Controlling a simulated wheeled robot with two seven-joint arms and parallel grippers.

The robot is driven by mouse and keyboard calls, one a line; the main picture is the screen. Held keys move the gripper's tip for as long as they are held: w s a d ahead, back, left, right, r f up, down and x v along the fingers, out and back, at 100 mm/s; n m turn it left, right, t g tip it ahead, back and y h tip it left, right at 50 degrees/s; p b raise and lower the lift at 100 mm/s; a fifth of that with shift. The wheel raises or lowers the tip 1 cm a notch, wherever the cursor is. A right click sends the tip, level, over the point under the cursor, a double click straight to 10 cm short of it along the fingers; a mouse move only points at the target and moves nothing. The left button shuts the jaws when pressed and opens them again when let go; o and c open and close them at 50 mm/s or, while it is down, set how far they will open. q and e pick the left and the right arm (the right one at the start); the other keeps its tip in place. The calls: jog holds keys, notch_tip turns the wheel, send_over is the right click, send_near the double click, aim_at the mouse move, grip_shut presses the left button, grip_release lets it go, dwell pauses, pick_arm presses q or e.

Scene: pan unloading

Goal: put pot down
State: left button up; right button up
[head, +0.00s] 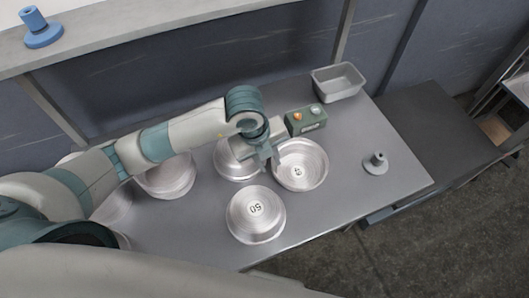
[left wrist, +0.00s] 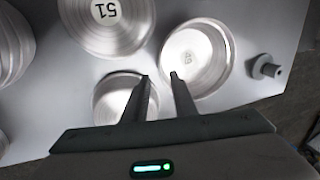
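A round silver pot (head: 301,176) stands on the grey table, its inside and a dark mark on its floor showing. It also shows in the left wrist view (left wrist: 205,52). My left gripper (head: 271,160) is at this pot's left rim. In the left wrist view its two fingertips (left wrist: 159,76) are apart, one over the pot's inside and one outside the rim. No pot is clearly clamped between them. A second pot with a dark number (head: 254,221) stands nearer the front. Another pot (head: 229,160) is partly hidden by my arm. My right gripper is out of view.
More pots (head: 166,184) stand at the left, partly behind my arm. A green box with buttons (head: 306,121) and a grey bin (head: 337,82) are at the back. A grey knobbed piece (head: 376,163) stands at the right. The table's right part is mostly clear.

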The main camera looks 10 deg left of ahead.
pick_arm(q)
jog(key=b+v, duration=0.1)
jog(key=v, duration=0.4)
jog(key=shift+s+r, duration=0.1)
jog(key=shift+r, duration=0.25)
dwell(0.5)
